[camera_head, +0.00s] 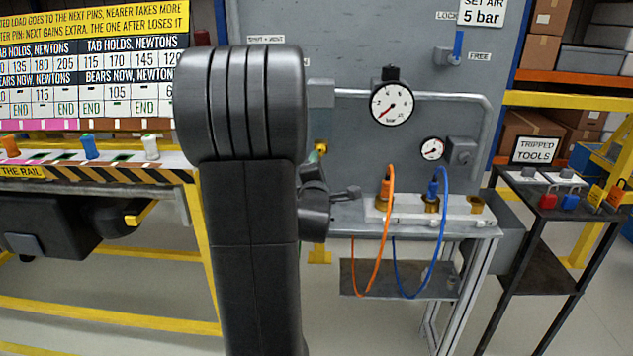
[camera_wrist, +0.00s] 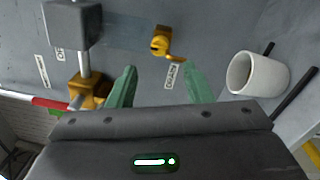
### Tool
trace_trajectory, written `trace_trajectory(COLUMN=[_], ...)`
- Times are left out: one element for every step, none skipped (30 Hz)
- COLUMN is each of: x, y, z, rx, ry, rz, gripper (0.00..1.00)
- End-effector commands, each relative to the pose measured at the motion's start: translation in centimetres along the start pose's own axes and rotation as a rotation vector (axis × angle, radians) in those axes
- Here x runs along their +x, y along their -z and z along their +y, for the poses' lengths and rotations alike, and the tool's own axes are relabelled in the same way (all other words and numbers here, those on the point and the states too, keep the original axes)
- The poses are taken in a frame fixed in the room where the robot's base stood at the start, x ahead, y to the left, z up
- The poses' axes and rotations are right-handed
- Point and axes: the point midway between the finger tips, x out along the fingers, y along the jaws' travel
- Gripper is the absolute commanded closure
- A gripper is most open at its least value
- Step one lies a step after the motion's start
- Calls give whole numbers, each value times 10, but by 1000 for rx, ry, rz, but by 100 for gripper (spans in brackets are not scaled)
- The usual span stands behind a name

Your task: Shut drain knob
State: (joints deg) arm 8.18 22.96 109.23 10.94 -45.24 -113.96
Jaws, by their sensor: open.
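In the wrist view, a small brass knob (camera_wrist: 160,45) with a short lever arm is mounted on the grey panel, with a small white label (camera_wrist: 171,76) beside it. I take it for the drain knob. My gripper (camera_wrist: 158,68) is open, its two green fingers apart, with the knob just beyond and between their tips. Nothing shows between the fingers, and I cannot tell whether either one touches the lever. In the head view my arm hides most of the gripper; a bit of yellow brass (camera_head: 321,146) shows just right of the arm.
A white cup (camera_wrist: 255,74) stands out right of the fingers in the wrist view. A grey block (camera_wrist: 72,23) with a pipe and brass fitting (camera_wrist: 88,91) is at left. In the head view, a gauge (camera_head: 391,104) and orange and blue hoses (camera_head: 441,235) are right of my arm.

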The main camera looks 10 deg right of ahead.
Motion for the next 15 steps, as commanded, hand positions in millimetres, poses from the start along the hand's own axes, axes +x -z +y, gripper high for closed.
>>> trace_trajectory(x=[-12,-19,-27,-32,-37,-43,-47,-51,-54,-57,-59,-61,-62,-62,-63], y=[0,0,0,0,0,0,0,0,0,0,0,0,0,0,0], z=[0,0,0,0,0,0,0,0,0,0,0,0,0,0,0], rx=[0,0,1,1,1,1,1,1,1,1,1,1,0,0,0], ry=[-1,0,0,0,0,-1,0,1,0,0,0,1,1,1,1], rz=[0,1,0,0,0,0,0,0,1,0,1,1,1,0,0], gripper=[54,54,54,54,54,54,54,54,54,54,54,54,54,54,54])
